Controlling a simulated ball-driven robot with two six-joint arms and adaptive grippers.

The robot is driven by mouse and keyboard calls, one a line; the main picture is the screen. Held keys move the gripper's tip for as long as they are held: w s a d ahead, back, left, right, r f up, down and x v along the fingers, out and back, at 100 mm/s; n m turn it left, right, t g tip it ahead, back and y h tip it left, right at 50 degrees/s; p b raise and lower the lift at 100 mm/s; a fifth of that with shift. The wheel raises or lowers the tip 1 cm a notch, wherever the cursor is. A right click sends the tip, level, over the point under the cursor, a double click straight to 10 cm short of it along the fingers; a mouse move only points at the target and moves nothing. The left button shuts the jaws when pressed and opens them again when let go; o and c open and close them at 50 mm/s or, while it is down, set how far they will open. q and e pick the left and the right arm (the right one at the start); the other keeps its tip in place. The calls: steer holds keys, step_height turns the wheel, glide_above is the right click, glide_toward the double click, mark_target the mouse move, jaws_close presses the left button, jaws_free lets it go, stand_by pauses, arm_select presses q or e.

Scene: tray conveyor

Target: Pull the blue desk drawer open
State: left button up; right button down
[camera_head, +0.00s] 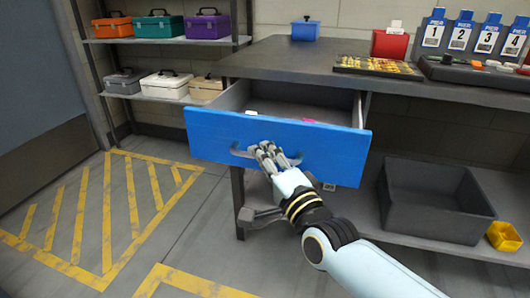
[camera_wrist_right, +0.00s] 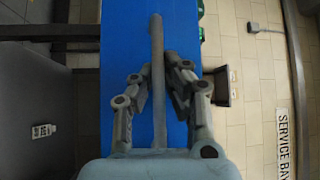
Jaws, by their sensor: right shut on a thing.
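The blue desk drawer (camera_head: 210,143) is pulled well out from under the grey desk top, and its inside shows. Its blue front also fills the middle of the right wrist view (camera_wrist_right: 118,95). A grey bar handle (camera_head: 240,152) is on the front; in the right wrist view the handle (camera_wrist_right: 157,45) runs between the fingers. My right gripper (camera_head: 268,150) is shut on the handle, one finger on each side of it, as the right wrist view also shows (camera_wrist_right: 160,82). Small white and pink items lie in the drawer. My left gripper is not in view.
The desk top (camera_head: 300,60) holds a blue box (camera_head: 305,30), a red dispenser (camera_head: 390,44) and numbered blue cards (camera_head: 461,31). A dark open bin (camera_head: 435,235) and a yellow bin (camera_head: 504,236) sit on the shelf below. Toolboxes stand on the rack at left. The striped floor in front is clear.

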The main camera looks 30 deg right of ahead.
steer(key=shift+s+f, duration=0.1)
steer(key=shift+f, duration=0.3)
steer(key=c, duration=1.6)
jaws_free()
steer(key=shift+o, duration=1.1)
steer(key=shift+r, duration=0.15)
steer(key=shift+s, duration=0.15)
steer(key=s+f, duration=0.1)
steer(key=s, duration=1)
steer(key=shift+s+a+f, duration=0.25)
steer(key=shift+a, duration=0.1)
